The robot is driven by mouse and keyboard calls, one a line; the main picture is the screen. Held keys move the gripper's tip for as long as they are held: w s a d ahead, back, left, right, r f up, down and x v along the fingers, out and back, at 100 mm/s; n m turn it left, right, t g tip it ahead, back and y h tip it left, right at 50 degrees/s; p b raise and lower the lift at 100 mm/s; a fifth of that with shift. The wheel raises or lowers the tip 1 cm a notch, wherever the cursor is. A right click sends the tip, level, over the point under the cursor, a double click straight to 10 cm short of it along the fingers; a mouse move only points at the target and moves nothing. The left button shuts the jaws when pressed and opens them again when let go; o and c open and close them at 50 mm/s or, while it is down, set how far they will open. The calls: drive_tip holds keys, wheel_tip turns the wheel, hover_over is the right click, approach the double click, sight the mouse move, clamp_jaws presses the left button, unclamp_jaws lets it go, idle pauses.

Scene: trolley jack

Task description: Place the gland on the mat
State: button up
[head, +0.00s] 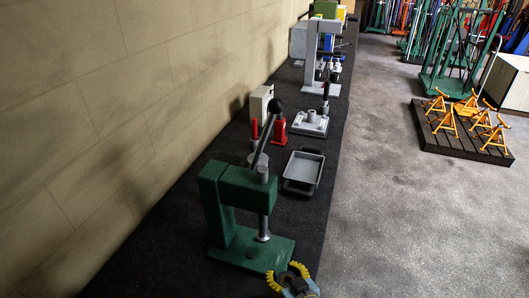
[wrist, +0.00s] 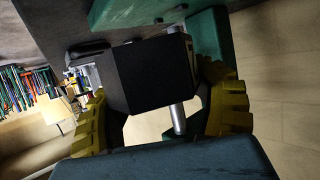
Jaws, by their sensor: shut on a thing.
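My gripper (head: 291,276) is at the bottom of the head view, just in front of the green press's base. Its yellow-padded fingers (wrist: 165,112) are apart in the wrist view, shut on a dark, blocky piece (wrist: 150,78) that shows between them. I cannot tell for sure that this piece is the gland. In the head view the held piece is too small and hidden to make out. I cannot pick out a separate mat; the black bench top (head: 160,235) runs the length of the wall.
The green press (head: 245,190), with its raised lever, stands close ahead of my gripper. Behind it are a grey tray (head: 304,168), red bottle-like parts (head: 278,128), a grey fixture plate (head: 310,124) and a grey press (head: 311,60).

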sight(288, 280)
drive_tip(key=w+a+r+m+h, duration=0.1)
drive_tip(key=w+a+r, duration=0.3)
drive_tip(key=r, duration=0.5)
drive_tip(key=s+a+m+t+h+p, duration=0.1)
drive_tip(key=s+m+h+p, duration=0.3)
drive_tip(key=s+p, duration=0.95)
drive_tip(key=w+d+f+n+y+b, duration=0.1)
drive_tip(key=w+f+b, duration=0.1)
drive_tip(key=f+b, duration=0.1)
drive_tip(key=w+d+f+n+y+b, duration=0.1)
drive_tip(key=w+d+f+b, duration=0.1)
drive_tip(key=w+f+b, duration=0.1)
drive_tip(key=w+d+f+n+y+b, duration=0.1)
drive_tip(key=w+f+b, duration=0.2)
drive_tip(key=f, duration=0.1)
drive_tip(key=shift+w+d+n+g, duration=0.25)
drive_tip(key=shift+n+g, duration=0.05)
drive_tip(key=shift+d+f+n+y+b, duration=0.4)
drive_tip(key=shift+d+f+y+b, duration=0.15)
drive_tip(key=shift+b, duration=0.65)
drive_tip(key=shift+s+d+f+n+g+y+b, duration=0.2)
drive_tip(key=shift+d+n+g+y+b, duration=0.2)
drive_tip(key=shift+d+n+y+b, duration=0.5)
drive_tip(key=shift+a+m, duration=0.3)
drive_tip(key=shift+a, duration=0.1)
